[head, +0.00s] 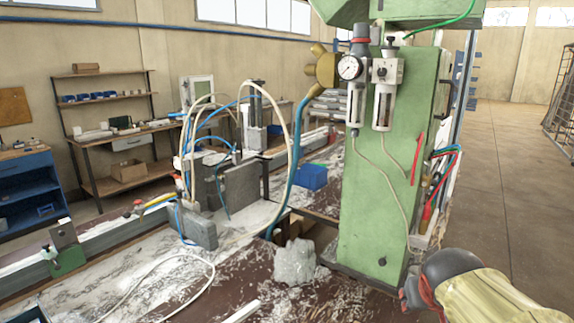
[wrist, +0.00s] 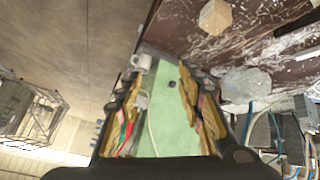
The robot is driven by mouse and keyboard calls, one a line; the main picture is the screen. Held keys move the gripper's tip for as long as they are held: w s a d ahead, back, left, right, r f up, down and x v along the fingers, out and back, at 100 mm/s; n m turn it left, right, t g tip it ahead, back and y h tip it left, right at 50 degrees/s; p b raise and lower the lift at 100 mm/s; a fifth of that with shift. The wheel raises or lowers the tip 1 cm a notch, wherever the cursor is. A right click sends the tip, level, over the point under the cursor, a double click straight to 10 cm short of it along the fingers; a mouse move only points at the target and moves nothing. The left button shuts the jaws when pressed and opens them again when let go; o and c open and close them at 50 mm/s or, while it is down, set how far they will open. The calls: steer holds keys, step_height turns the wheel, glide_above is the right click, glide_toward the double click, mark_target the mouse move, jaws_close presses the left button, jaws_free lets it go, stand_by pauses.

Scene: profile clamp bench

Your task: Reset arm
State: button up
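My gripper (wrist: 162,88) shows in the wrist view with its two yellow-brown fingers spread apart. No object is held between them. The green machine column (wrist: 170,125) shows through the gap, beyond the fingers. In the head view the same green column (head: 372,200) stands right of centre, with a gauge and valves on its front. A dark grey and yellowish part, probably of my arm, shows at the lower right of the head view, in front of the column's base. The fingers cannot be made out clearly there.
The dirty bench (head: 225,285) bears a crumpled clear bag (head: 295,262), hoses and a clamp fixture (head: 200,228). The bag also shows in the wrist view (wrist: 247,83), near a small cardboard-coloured box (wrist: 215,16). Open floor (head: 515,175) lies right of the column.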

steer(key=s+a+f+y, duration=0.1)
steer(key=s+a+f, duration=0.1)
steer(key=s+a, duration=0.3)
steer(key=s+a+f+g+y, duration=0.1)
steer(key=s+a, duration=0.4)
steer(key=s, duration=0.9)
steer(key=shift+f+n+g+y, duration=0.3)
steer(key=shift+f+y, duration=0.3)
steer(key=shift+f, duration=0.2)
steer(key=shift+w+a, duration=0.1)
